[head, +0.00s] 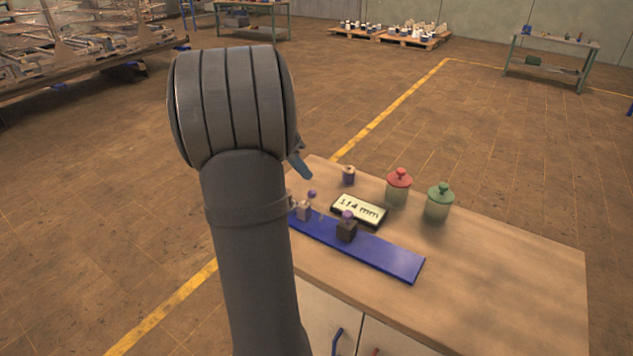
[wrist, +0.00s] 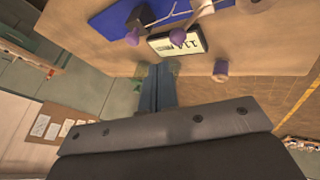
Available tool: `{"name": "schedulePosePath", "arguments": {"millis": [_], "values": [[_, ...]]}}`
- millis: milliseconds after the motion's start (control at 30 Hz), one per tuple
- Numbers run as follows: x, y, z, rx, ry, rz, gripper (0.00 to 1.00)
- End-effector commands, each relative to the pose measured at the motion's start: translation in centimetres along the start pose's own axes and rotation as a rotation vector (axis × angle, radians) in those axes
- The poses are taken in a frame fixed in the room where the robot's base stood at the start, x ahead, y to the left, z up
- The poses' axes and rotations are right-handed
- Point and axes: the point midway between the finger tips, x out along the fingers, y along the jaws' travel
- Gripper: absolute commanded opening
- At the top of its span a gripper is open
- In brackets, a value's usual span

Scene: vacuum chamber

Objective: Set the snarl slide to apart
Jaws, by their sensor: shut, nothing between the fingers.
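The slide is a long blue plate (head: 385,257) on the wooden bench. A dark block (head: 346,232) with a purple knob stands on it, and a pale grey block (head: 303,211) stands near its left end. A small purple knob (head: 312,194) shows just behind the pale block. A display (head: 360,209) behind the plate reads 114 mm. In the wrist view, the plate (wrist: 105,25) and the dark block (wrist: 139,16) are at the top. My gripper (wrist: 157,75) is shut and empty, apart from the blocks. In the head view my arm hides much of it and the plate's left end.
A red-lidded jar (head: 398,188) and a green-lidded jar (head: 438,204) stand right of the display. A small purple and beige piece (head: 348,176) stands near the bench's back edge. The bench's right side is clear. Tables, pallets and a rack are far off on the floor.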

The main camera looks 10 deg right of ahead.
Motion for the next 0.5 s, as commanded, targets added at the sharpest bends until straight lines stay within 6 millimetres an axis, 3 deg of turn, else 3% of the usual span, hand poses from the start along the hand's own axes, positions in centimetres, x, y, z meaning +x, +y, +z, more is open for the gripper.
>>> {"name": "schedulePosePath", "arguments": {"millis": [400,500], "values": [[8.8,0.1,0.1,0.000,-0.005,0.003,0.00],[9.6,1.5,0.1,0.003,-0.003,0.001,0.00]]}}
